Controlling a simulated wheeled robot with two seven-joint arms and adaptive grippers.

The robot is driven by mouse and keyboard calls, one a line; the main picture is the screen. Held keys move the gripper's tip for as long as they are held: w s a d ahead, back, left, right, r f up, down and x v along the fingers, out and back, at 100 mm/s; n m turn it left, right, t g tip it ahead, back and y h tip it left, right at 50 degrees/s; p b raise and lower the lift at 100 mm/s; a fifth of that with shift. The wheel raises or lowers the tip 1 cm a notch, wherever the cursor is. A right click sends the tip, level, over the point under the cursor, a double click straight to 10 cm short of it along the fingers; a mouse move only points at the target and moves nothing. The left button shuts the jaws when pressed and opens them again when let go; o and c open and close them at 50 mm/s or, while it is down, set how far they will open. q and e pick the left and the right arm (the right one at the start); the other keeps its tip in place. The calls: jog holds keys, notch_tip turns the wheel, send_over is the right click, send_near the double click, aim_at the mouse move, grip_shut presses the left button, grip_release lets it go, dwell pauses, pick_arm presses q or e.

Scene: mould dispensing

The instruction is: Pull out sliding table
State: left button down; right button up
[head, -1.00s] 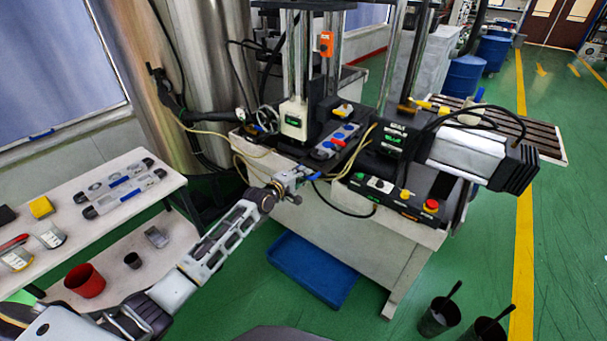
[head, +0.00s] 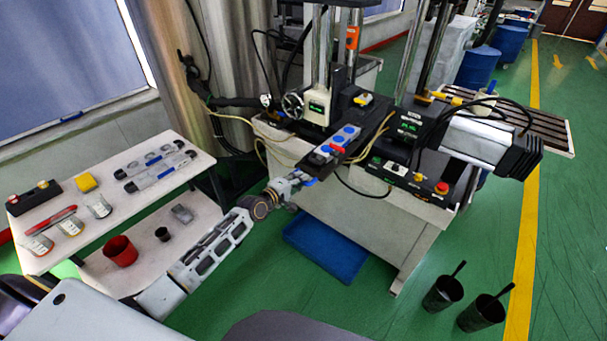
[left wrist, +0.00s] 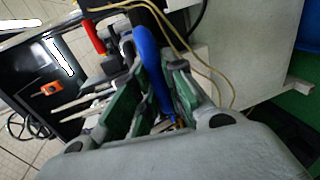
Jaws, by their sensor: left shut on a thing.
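The sliding table (head: 322,163) is a narrow plate with a blue-and-grey mould (head: 340,139) and a red part on it. It sticks out past the front edge of the machine, toward my left arm. My left gripper (head: 300,180) is at its front end, shut on a blue handle (head: 311,182). In the left wrist view the blue handle (left wrist: 149,62) runs down between the green-lined fingers of the left gripper (left wrist: 155,100); its lower end is partly hidden. The right gripper is not in view.
The machine's control panel (head: 415,182) and motor (head: 480,140) are to the right. A blue tray (head: 325,250) lies on the floor below. A white side table (head: 110,206) with several tools stands left. Two black pots (head: 443,294) stand at the lower right.

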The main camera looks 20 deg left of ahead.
pick_arm(q)
jog(key=shift+s+a+f, duration=0.1)
jog(key=shift+s+a, duration=0.1)
jog(key=shift+s, duration=0.35)
jog(key=shift+s+a, duration=0.15)
jog(key=shift+s, duration=0.35)
jog(key=c, duration=1.5)
grip_release()
jog(key=shift+o, duration=0.2)
jog(key=v, duration=1.2)
jog(key=shift+m, duration=0.3)
